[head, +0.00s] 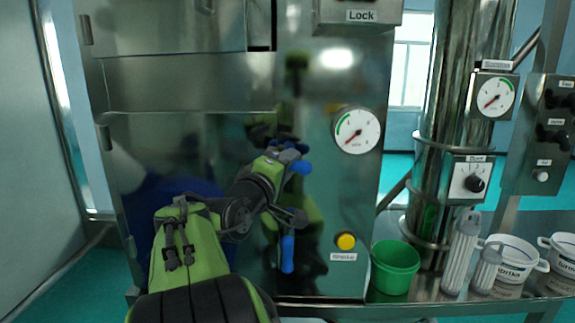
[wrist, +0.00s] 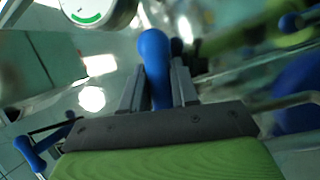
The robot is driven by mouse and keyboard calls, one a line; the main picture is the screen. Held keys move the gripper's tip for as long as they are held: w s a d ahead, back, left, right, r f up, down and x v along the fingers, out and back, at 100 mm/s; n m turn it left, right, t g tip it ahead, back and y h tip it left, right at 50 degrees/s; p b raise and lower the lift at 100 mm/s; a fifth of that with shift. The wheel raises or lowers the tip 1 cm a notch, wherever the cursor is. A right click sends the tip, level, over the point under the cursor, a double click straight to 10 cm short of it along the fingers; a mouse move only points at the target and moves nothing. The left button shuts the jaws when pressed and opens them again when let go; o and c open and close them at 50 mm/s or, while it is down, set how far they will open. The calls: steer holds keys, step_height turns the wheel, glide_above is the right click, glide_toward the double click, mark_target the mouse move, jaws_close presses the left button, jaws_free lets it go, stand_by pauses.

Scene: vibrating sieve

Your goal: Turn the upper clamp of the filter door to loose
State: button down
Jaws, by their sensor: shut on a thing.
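The upper clamp (head: 301,167) has a blue handle at the right edge of the steel filter door (head: 170,150). My gripper (head: 288,156) is at this handle in the head view. In the wrist view the blue handle (wrist: 154,65) stands between the two grey fingers of my gripper (wrist: 160,85), which are shut on it. The clamp's pivot is mostly hidden behind my gripper in the head view. A lower clamp (head: 288,254) with a blue handle hangs pointing down below my arm. A blue handle also shows at lower left in the wrist view (wrist: 28,152).
A round gauge (head: 357,131) sits on the panel right of the upper clamp, close to my gripper. A yellow button (head: 346,241) is lower on the panel. A green bucket (head: 395,267), striped cylinders (head: 461,255) and white tubs (head: 510,259) stand at the right.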

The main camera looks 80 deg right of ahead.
steer(key=m+y, duration=0.2)
steer(key=m, duration=0.2)
steer(key=m+t+y+p, duration=0.1)
steer(key=m, duration=0.2)
steer(key=m+t+y, duration=0.1)
steer(key=m, duration=0.1)
steer(key=shift+m+t, duration=0.3)
steer(key=shift+t, duration=0.1)
steer(key=shift+m+t+y+b, duration=0.4)
steer(key=shift+m+t+y, duration=0.25)
steer(key=shift+m, duration=0.55)
steer(key=c, duration=1)
jaws_free()
steer(key=shift+o, duration=0.2)
steer(key=shift+a, duration=0.1)
